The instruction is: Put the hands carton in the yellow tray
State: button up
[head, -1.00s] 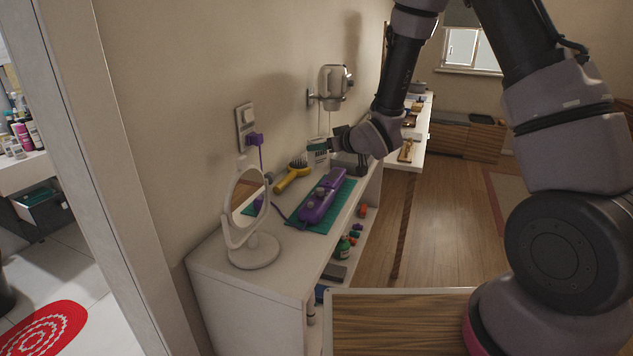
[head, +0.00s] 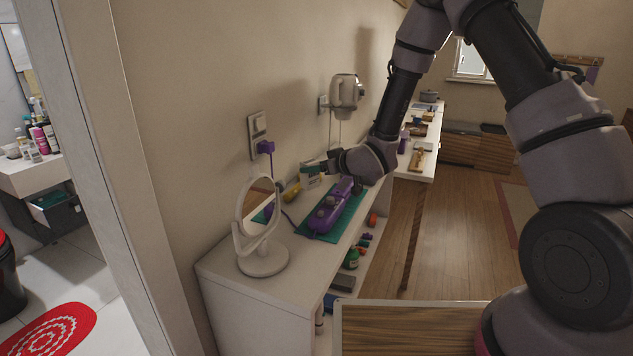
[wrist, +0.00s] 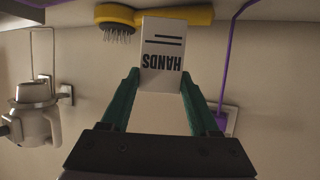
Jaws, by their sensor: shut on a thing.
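The hands carton is a small white box with dark "HANDS" lettering. In the wrist view the carton (wrist: 162,55) stands between the two green fingers, its lettering upside down. My gripper (wrist: 160,85) is shut on it. In the head view the carton (head: 309,177) and my gripper (head: 325,167) are over the back of the white table, in front of the yellow hairbrush. Whether the carton's base touches the table is unclear. I cannot make out a yellow tray in either view.
On the white table (head: 225,268) are a round mirror (head: 262,262), a yellow hairbrush (head: 291,193) and a purple device (head: 330,208) on a green mat (head: 350,224). A hair dryer (head: 345,92) hangs on the wall. A farther counter (head: 424,150) holds several items.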

aim_at(314, 180)
jog(key=shift+f, duration=2.05)
jog(key=shift+f, duration=0.15)
jog(key=o, duration=1.4)
jog(key=shift+o, duration=0.2)
